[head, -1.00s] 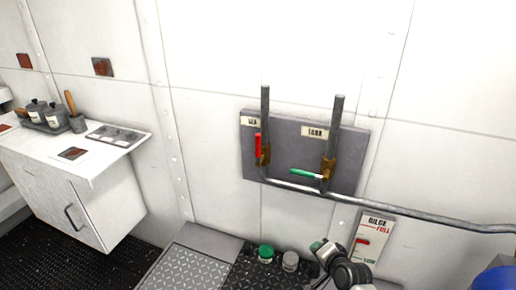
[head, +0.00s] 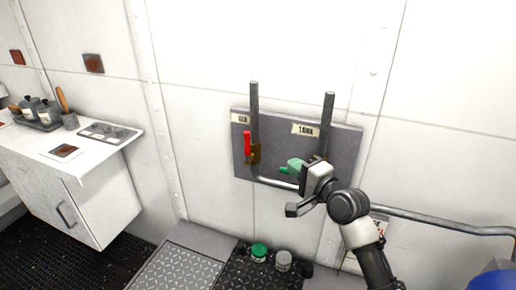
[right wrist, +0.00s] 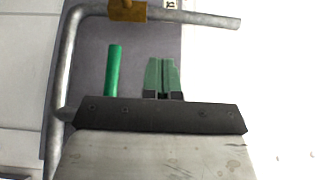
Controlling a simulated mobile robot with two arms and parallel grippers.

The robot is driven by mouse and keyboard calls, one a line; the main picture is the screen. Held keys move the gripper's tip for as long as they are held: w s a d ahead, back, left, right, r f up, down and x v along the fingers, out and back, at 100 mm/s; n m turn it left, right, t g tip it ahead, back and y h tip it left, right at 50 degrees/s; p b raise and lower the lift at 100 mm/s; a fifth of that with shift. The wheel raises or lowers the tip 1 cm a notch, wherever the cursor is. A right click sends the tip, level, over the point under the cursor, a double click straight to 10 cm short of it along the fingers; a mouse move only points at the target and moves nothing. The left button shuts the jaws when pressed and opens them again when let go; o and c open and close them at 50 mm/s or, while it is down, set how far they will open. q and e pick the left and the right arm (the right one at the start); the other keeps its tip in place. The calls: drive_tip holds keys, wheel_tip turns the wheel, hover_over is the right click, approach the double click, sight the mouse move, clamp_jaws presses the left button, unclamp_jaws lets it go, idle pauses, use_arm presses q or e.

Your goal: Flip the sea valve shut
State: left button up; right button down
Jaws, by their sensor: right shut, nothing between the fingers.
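The sea valve's red lever (head: 247,145) points straight up at the left pipe, beside its brass body (head: 255,153). The brass body also shows in the right wrist view (right wrist: 127,10), at the top edge; the red lever is out of that frame. My right gripper (head: 294,164) is shut and empty, right of and a little below the red lever, in front of the tank valve. Its green fingers (right wrist: 163,77) are pressed together in the right wrist view, beside the tank valve's green lever (right wrist: 113,70) and apart from it in the picture. My left gripper is not in view.
The grey panel (head: 345,147) carries two upright pipes, joined by a low pipe. My right arm partly hides the tank valve and the bilge sign. Two jars, one green-lidded (head: 259,252), stand below. A white counter (head: 75,195) is at the left.

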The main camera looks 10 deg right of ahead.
sight(247, 147)
drive_tip(key=s+a+p+x, duration=0.1)
drive_tip(key=a+x, duration=0.1)
drive_tip(key=x, duration=1)
drive_tip(key=shift+a, duration=0.45)
drive_tip(key=shift+w+r, duration=0.1)
